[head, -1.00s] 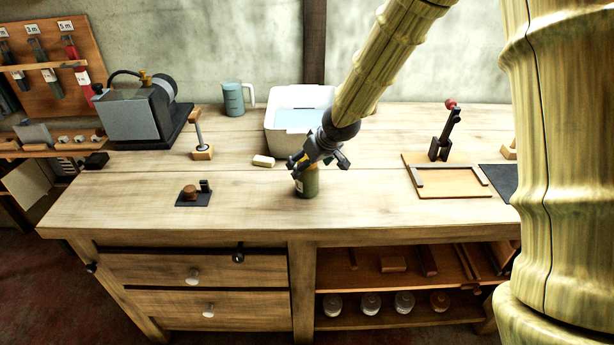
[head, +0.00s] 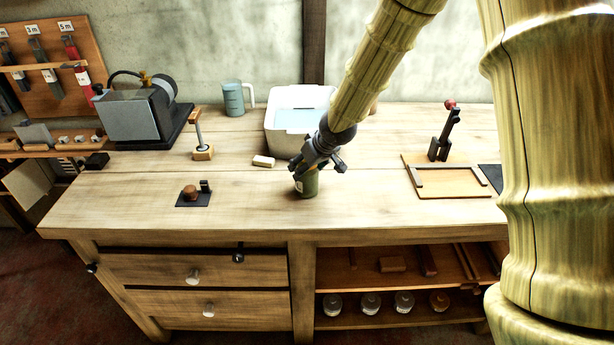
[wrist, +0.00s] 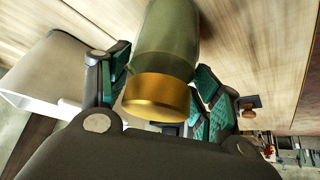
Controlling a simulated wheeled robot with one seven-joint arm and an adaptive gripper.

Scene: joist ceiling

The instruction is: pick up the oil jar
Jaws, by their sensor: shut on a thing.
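My gripper (head: 312,168) reaches down over the jar's top from above and behind. In the wrist view my gripper (wrist: 162,88) has a finger on each side of the jar, shut on it near the lid. The jar's base looks to be on or very near the bench top; I cannot tell which.
A white basin (head: 284,128) with blue liquid stands just behind the jar. A small pale block (head: 263,161) lies to its left. A black plate with a brown knob (head: 192,194) is further left. A wooden board with a clamp (head: 448,180) is at the right. The bench front is clear.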

